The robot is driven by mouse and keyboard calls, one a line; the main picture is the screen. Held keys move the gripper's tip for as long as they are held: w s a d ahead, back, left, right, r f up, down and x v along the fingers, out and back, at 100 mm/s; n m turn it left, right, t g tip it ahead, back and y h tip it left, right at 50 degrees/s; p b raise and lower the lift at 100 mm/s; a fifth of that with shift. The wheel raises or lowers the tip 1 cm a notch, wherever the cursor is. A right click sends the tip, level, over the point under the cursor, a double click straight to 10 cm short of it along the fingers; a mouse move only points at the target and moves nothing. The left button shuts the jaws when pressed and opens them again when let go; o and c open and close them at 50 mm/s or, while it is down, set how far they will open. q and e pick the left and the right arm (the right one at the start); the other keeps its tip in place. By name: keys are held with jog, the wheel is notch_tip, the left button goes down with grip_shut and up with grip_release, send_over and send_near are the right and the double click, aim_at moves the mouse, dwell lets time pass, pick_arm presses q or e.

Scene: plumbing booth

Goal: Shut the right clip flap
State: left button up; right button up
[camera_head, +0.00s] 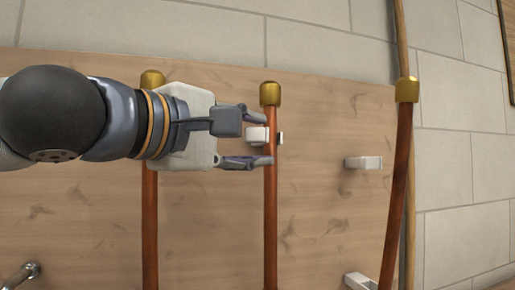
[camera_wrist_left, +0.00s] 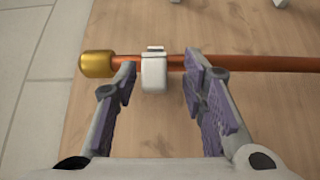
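My left gripper (camera_head: 254,137) is open at the middle copper pipe (camera_head: 270,205). Its two fingers stand on either side of a white clip (camera_head: 257,135) on that pipe, below the brass cap (camera_head: 270,94). In the left wrist view the same clip (camera_wrist_left: 154,73) lies between the spread fingers (camera_wrist_left: 160,70), with a gap on each side. A white part of it covers the front of the pipe (camera_wrist_left: 260,63). I cannot tell whether its flap is latched. My right gripper is in neither view.
Another white clip (camera_head: 363,162) sits on the wooden board (camera_head: 325,210) without a pipe in it, and one more (camera_head: 360,282) is below. A right copper pipe (camera_head: 397,190) leans near the board's edge. A left copper pipe (camera_head: 150,230) runs partly behind my left arm.

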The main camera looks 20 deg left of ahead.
pick_arm(q)
jog(key=shift+w+d+r, duration=0.1)
jog(key=shift+w+d, duration=0.05)
jog(key=shift+w, duration=0.15)
jog(key=shift+r, duration=0.15)
grip_shut()
